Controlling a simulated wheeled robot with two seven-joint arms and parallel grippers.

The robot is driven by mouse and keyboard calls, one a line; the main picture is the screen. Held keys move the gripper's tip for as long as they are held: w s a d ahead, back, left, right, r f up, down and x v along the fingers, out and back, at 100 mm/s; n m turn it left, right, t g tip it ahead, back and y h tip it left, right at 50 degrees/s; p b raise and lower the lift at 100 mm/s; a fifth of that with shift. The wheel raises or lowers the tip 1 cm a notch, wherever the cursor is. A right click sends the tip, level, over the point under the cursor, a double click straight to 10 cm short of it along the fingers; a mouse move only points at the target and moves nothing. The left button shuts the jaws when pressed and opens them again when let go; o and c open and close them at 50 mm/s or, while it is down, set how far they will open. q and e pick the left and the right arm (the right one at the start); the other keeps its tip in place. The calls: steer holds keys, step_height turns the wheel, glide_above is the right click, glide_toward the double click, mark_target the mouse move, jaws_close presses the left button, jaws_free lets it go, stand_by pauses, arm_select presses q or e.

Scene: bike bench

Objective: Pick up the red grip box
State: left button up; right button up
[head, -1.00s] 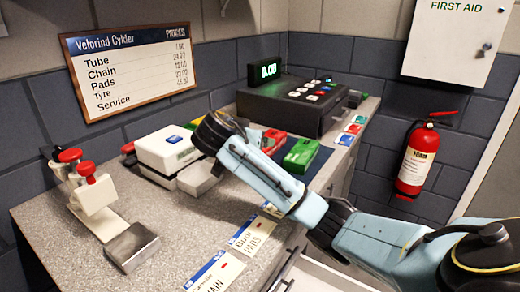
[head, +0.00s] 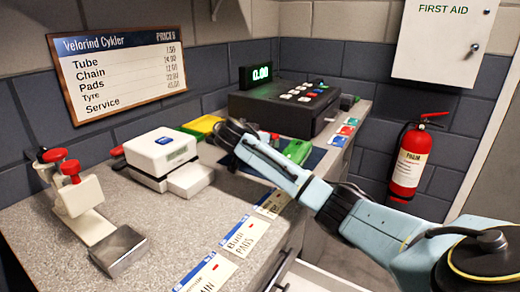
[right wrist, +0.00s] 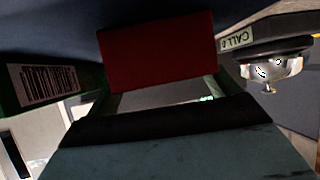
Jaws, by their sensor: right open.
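The red grip box (right wrist: 157,50) shows as a plain dark red face in the middle of the right wrist view, close to the camera. In the head view only a small red part (head: 275,137) shows behind my right arm; the rest is hidden. My right gripper (head: 228,132) is open, low over the counter near the boxes. The wrist view shows the red face straight ahead of it, and I see no grip on it. Whether the fingers touch it I cannot tell. My left gripper is not in view.
A green box (head: 298,151) stands right of my right gripper, a yellow box (head: 203,126) behind it. A white device (head: 160,152) stands left, a cash register (head: 285,108) behind. A metal bell (right wrist: 275,70) shows in the wrist view.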

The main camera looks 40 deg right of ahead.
steer(key=shift+c, duration=0.5)
steer(key=c, duration=1.1)
